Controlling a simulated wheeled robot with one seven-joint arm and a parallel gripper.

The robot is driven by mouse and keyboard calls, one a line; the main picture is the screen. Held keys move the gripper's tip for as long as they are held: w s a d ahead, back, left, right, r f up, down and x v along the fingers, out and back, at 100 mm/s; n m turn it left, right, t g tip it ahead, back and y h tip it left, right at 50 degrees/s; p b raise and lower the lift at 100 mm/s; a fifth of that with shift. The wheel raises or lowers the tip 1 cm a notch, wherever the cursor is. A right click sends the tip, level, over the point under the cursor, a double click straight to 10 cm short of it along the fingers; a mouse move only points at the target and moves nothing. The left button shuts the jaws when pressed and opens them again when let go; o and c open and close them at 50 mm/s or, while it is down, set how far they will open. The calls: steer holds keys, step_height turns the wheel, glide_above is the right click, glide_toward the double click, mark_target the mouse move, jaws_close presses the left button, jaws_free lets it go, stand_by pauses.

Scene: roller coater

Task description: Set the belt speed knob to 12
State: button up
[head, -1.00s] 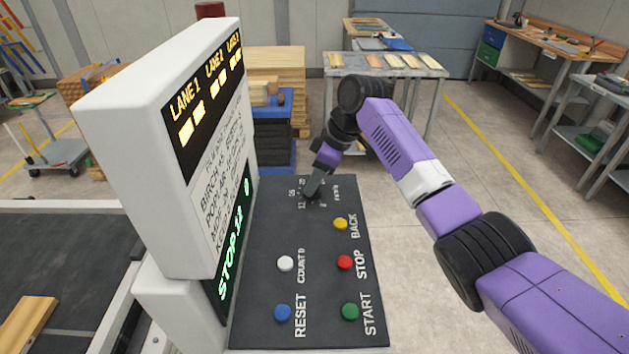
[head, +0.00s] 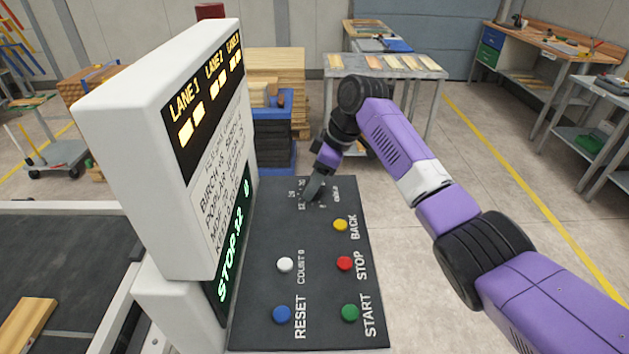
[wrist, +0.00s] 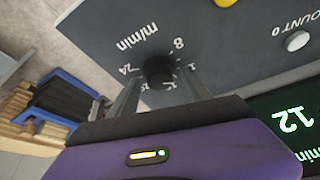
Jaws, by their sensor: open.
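The belt speed knob (wrist: 158,71) is a small dark round knob on the dark control panel (head: 265,230), with white numbers and "m/min" around it in the wrist view. My gripper (wrist: 160,74) is open, with one grey finger on each side of the knob and visible gaps between. In the head view my gripper (head: 311,190) is over the dial at the panel's far end and hides the knob. The green display (head: 232,245) reads STOP, 12 and what looks like 0; the wrist view shows its 12 (wrist: 292,119). The knob's pointer is not clear.
Yellow BACK (head: 340,224), red STOP (head: 344,263), green START (head: 350,311), white COUNT 0 (head: 285,264) and blue RESET (head: 282,313) buttons stand nearer on the panel. The tall white display housing (head: 130,150) rises close on the left. Open floor lies right.

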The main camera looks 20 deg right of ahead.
steer(key=b+v, duration=0.1)
steer(key=v, duration=0.6)
steer(key=shift+d+r+b, duration=0.2)
steer(key=shift+r+b, duration=0.15)
steer(key=shift+s, duration=0.1)
